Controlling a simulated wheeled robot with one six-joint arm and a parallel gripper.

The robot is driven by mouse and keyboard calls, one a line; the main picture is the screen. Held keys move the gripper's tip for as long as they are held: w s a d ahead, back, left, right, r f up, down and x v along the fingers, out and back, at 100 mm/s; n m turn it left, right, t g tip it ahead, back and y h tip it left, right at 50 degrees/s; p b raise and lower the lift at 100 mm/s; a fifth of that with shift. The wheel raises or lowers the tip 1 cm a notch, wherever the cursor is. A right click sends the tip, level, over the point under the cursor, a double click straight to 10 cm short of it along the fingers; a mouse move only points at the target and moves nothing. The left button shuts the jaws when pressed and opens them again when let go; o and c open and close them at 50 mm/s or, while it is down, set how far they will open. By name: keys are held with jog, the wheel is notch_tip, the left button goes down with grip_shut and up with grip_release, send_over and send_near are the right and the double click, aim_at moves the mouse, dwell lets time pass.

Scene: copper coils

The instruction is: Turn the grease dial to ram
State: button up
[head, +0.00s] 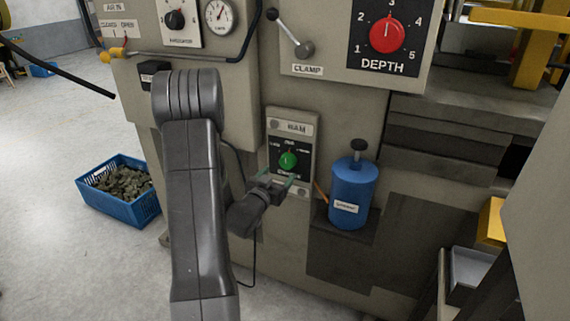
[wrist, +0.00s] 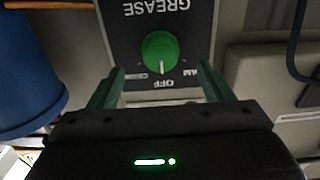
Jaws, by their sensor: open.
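The grease dial is a round green knob (head: 288,161) on a dark panel low on the machine's front. In the wrist view the knob (wrist: 160,50) and its lettering appear upside down. Its pale pointer mark points at OFF, with a partly hidden label ending in "AM" on the right and another word on the left. My gripper (head: 278,180) is open and empty, just below and in front of the knob. In the wrist view its two green-tinted fingers (wrist: 158,85) are spread wide, with the knob beyond them, apart from both.
A blue grease canister (head: 352,195) stands right of the panel, with a thin brown rod beside it. Above are the red depth dial (head: 388,34) and the clamp lever (head: 293,36). A blue crate (head: 125,218) sits on the floor at left. A dark cable hangs beside the panel.

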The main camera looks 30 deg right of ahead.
aim_at(286, 165)
jog(key=x, duration=0.6)
jog(key=shift+w+d+p, duration=0.25)
jog(key=shift+p, duration=0.05)
jog(key=c, duration=0.9)
